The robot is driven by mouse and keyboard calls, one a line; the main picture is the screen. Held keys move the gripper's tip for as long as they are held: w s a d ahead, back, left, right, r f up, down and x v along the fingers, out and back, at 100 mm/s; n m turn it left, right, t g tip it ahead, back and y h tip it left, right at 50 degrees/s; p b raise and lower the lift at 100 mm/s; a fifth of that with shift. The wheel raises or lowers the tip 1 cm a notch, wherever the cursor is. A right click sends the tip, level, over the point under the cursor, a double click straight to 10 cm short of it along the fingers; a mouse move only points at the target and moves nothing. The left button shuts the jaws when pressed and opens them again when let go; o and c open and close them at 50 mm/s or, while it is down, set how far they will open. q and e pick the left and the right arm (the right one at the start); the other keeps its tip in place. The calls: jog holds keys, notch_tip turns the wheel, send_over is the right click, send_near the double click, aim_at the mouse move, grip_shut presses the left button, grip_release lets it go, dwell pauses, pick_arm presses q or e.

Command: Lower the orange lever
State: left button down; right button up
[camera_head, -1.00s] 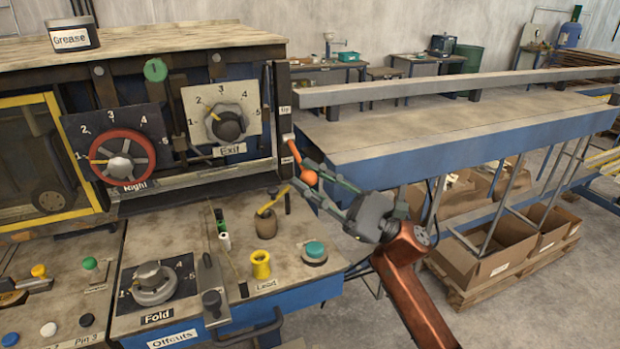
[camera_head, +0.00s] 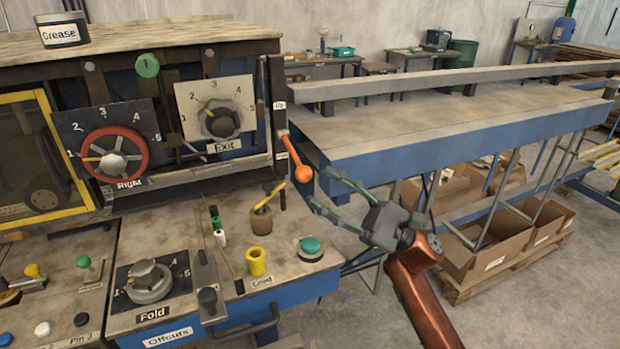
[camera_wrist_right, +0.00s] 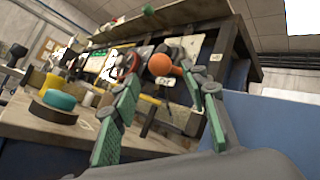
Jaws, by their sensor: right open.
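The orange lever (camera_head: 293,154) is on the right end of the machine front, beside the Exit dial. Its shaft slants down to the right and ends in a round orange knob (camera_head: 303,174). My right gripper (camera_head: 317,185) is open and empty just right of the knob, its fingers pointing left toward it. In the right wrist view the knob (camera_wrist_right: 160,65) shows beyond and between the tips of the spread green fingers (camera_wrist_right: 165,95), apart from them. My left gripper is in neither view.
A blue-edged table (camera_head: 440,130) runs behind my right gripper. Below the lever, the bench holds a brown pot (camera_head: 261,222) with a yellow-handled tool, a teal button (camera_head: 310,245) and a yellow cup (camera_head: 256,262). Cardboard boxes (camera_head: 485,250) stand on a pallet at right.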

jog(key=v, duration=0.6)
jog(key=shift+d+f, duration=0.15)
